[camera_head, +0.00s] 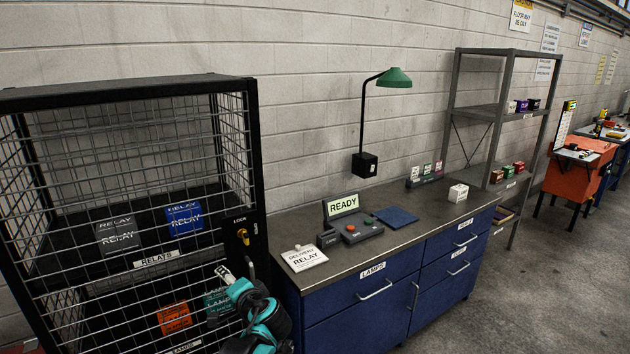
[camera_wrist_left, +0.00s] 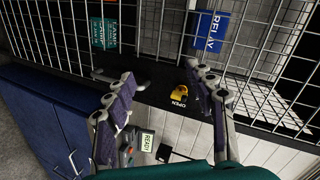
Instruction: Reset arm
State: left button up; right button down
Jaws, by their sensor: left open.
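My left gripper (camera_head: 226,274) is at the bottom of the head view, in front of the right edge of the black wire cage (camera_head: 254,150). In the left wrist view its two fingers (camera_wrist_left: 160,95) are spread apart with nothing between them. A yellow padlock-shaped latch (camera_head: 243,236) is on the cage's frame, just above the gripper in the head view. In the left wrist view the latch (camera_wrist_left: 180,92) appears between the fingers, beside the word OPEN, apart from them. My right gripper is in neither view.
The cage holds grey (camera_head: 117,238) and blue (camera_head: 185,218) relay boxes above, orange (camera_head: 174,318) and teal lamp boxes below. A blue workbench (camera_head: 362,312) with a READY screen (camera_head: 343,204), delivery card (camera_head: 304,258) and white box (camera_head: 458,192) stands right.

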pick_arm(q)
jog(key=s+d+f+n+g+h, duration=0.1)
jog(key=s+d+f+n+h, duration=0.1)
jog(key=s, duration=0.7)
jog(key=s+d+f+n+g+h, duration=0.1)
jog(key=s+f, duration=0.4)
jog(key=s, duration=0.5)
jog(key=s+d+f+n+g+h, duration=0.2)
jog(key=s+f+n+h, duration=0.1)
jog(key=s, duration=0.6)
jog(key=shift+s+d+f+n+h+b, duration=0.2)
jog(key=shift+d+n+h+b, duration=0.25)
jog(key=shift+h, duration=0.75)
